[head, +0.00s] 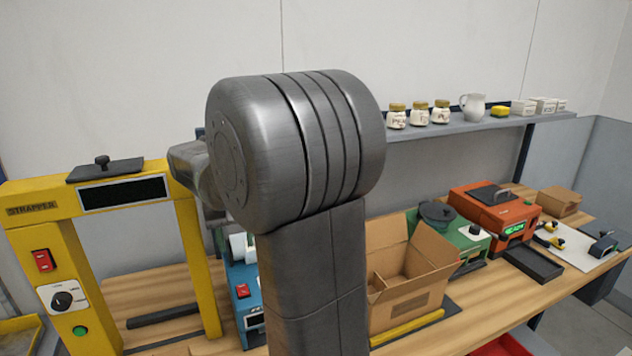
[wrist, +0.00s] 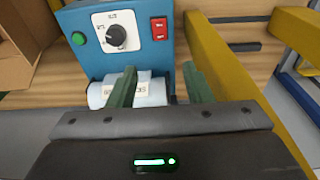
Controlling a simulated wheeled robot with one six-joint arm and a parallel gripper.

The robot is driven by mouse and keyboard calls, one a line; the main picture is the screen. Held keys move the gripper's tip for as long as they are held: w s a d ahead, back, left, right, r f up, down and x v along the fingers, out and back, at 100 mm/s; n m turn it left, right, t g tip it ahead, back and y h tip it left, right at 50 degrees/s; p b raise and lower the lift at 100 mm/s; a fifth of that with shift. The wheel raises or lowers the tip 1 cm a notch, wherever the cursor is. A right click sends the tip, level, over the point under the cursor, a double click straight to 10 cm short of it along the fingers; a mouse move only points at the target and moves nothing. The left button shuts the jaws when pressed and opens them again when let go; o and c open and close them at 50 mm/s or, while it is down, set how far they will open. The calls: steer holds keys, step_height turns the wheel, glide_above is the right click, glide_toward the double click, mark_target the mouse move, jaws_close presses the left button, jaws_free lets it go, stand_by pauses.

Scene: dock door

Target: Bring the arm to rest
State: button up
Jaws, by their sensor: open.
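A white roll (wrist: 150,92) with a printed label shows behind the left finger. I cannot tell whether the finger touches it. In the head view my raised grey arm fills the middle and hides my gripper. The blue machine (head: 242,292) shows partly to the left of my arm.
A yellow strapper frame (head: 190,255) stands close on the left. An open cardboard box (head: 408,282), a green machine (head: 455,238) and an orange machine (head: 492,212) stand on the wooden bench (head: 480,302) to the right. A shelf (head: 450,128) with jars runs behind.

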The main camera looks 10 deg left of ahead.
mark_target(242, 286)
steer(key=f, duration=0.4)
steer(key=w+f+p, duration=0.1)
steer(key=f, duration=0.3)
steer(key=a+f+p, duration=0.1)
steer(key=f, duration=0.4)
steer(key=shift+w+f, duration=0.1)
steer(key=shift+w, duration=0.15)
steer(key=shift+f, duration=0.25)
steer(key=shift+d+r, duration=0.1)
steer(key=shift+r, duration=0.1)
